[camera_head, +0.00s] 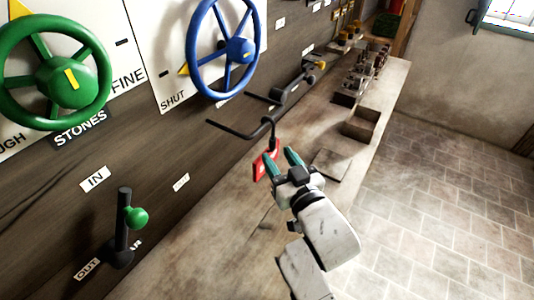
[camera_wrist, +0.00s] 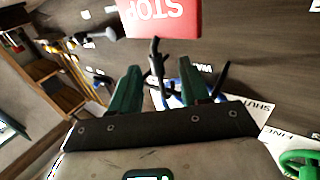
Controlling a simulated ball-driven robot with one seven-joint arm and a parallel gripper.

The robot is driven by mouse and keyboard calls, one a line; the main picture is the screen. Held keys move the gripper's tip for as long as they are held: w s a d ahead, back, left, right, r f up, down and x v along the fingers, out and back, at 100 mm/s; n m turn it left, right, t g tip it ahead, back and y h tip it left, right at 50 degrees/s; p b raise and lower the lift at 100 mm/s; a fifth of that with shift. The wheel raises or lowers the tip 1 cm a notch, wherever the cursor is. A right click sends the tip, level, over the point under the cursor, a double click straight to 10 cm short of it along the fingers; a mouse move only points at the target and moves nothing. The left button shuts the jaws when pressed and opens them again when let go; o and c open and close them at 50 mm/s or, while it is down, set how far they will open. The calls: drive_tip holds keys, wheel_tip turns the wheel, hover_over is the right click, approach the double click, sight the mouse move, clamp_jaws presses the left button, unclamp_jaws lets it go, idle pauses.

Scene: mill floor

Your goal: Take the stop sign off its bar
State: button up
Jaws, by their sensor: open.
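The red stop sign (camera_head: 261,168) hangs below the dark bar (camera_head: 236,132) on the wall panel, partly hidden by my gripper. In the wrist view the stop sign (camera_wrist: 175,18) shows at the top edge, its white lettering upside down and partly cut off. A dark stem (camera_wrist: 157,58) reaches from the sign to between my fingers. I cannot tell whether it touches them. My gripper (camera_head: 281,157) is open, its green fingers close in front of the sign; in the wrist view the fingers (camera_wrist: 160,70) stand apart.
A green wheel (camera_head: 62,80) and a blue wheel (camera_head: 225,55) stand out from the panel. A lever with a green knob (camera_head: 136,217) is at the lower left. A bench (camera_head: 240,235) runs below, with an open box (camera_head: 362,127) and several small items farther back. The tiled floor (camera_head: 450,190) is clear.

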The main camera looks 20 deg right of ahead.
sight(274, 147)
drive_tip(key=shift+w+d+r+p, duration=0.1)
drive_tip(key=shift+w+p, duration=0.1)
drive_tip(key=shift+w, duration=1.15)
drive_tip(key=shift+w+d+p, duration=0.1)
drive_tip(key=shift+w+p, duration=0.05)
drive_tip(key=shift+w, duration=1.15)
clamp_jaws()
